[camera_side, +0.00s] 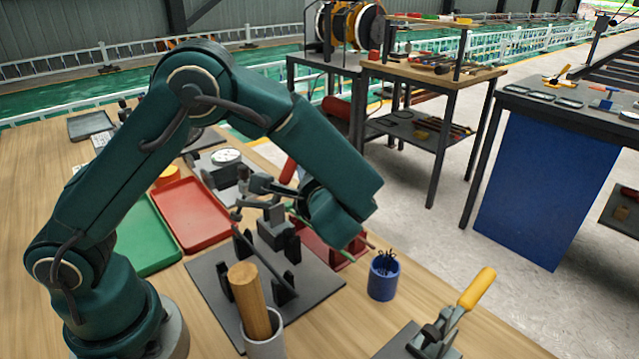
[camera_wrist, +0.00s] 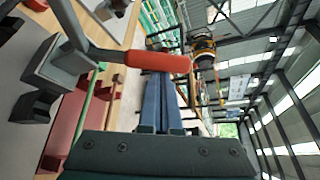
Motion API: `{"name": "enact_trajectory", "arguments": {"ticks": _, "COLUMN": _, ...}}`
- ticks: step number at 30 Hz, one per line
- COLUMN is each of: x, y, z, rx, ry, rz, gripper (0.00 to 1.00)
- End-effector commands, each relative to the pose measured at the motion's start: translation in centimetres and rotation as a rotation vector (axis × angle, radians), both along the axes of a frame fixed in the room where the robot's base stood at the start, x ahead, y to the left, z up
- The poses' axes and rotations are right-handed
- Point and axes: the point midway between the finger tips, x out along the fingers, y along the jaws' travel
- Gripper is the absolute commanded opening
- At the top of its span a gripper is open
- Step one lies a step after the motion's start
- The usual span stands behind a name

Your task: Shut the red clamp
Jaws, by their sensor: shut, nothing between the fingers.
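The red clamp's handle (camera_side: 288,170) stands raised and tilted in the side view, partly hidden behind my wrist. Its grey metal linkage (camera_side: 262,184) sits above the dark fixture plate. In the wrist view the red handle (camera_wrist: 157,61) lies across the picture, joined to a grey metal lever (camera_wrist: 78,30). My gripper (camera_wrist: 161,80) is shut and empty, its blue-grey fingers together. The fingertips appear right at the handle, which covers their ends; I cannot tell whether they touch.
A dark plate (camera_side: 212,286) carries black brackets. A wooden cylinder (camera_side: 249,297) stands in a grey cup (camera_side: 264,343). A blue cup (camera_side: 383,280) and a yellow-handled clamp (camera_side: 478,288) stand to the right. Red (camera_side: 190,214) and green (camera_side: 150,238) trays lie left.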

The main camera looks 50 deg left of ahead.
Motion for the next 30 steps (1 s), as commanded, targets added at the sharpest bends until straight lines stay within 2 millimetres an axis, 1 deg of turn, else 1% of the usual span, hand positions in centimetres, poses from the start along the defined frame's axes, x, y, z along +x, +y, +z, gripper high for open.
{"name": "enact_trajectory", "arguments": {"ticks": 9, "x": -2.1, "y": 0.0, "z": 1.2, "rx": 0.003, "ry": -0.263, "rz": -0.002, "gripper": 0.0}}
{"name": "enact_trajectory", "arguments": {"ticks": 21, "x": -3.9, "y": 0.0, "z": 1.7, "rx": -0.001, "ry": -0.259, "rz": 0.002, "gripper": 0.0}}
{"name": "enact_trajectory", "arguments": {"ticks": 30, "x": -4.2, "y": 0.0, "z": 1.7, "rx": -0.001, "ry": -0.258, "rz": 0.002, "gripper": 0.0}}
